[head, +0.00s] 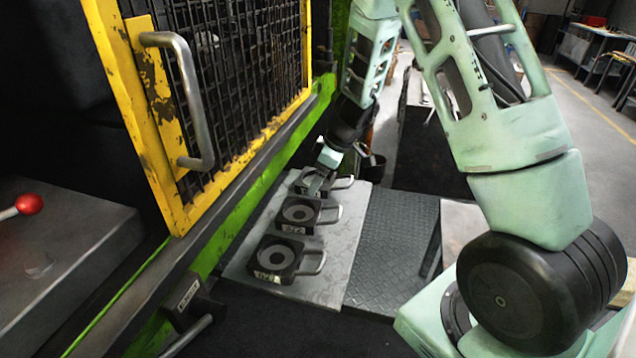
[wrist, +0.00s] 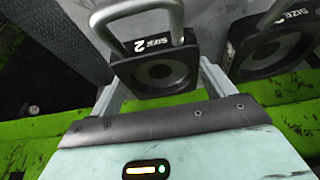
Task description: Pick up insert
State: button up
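Three dark square inserts with a round recess and a looped metal handle sit in a row on a steel plate (head: 328,268): a near insert (head: 276,254), a middle insert (head: 298,214) and a far insert (head: 300,189). My gripper (head: 316,184) is low over the far insert and partly hides it. In the wrist view, an insert marked "SIZE 2" (wrist: 157,72) lies between the two pale fingers of my gripper (wrist: 160,82). The fingers are apart, one on each side; whether they touch it I cannot tell. A second insert (wrist: 268,52) is to the right.
The press with its yellow mesh guard (head: 165,115) and green frame stands close on the left of the plate. A dark checkered plate (head: 385,245) lies to the right. A red-knobbed lever (head: 28,204) is at far left.

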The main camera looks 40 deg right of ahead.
jog(key=c, duration=1)
jog(key=shift+w+r, duration=0.1)
jog(key=c, duration=0.4)
jog(key=shift+r, duration=0.1)
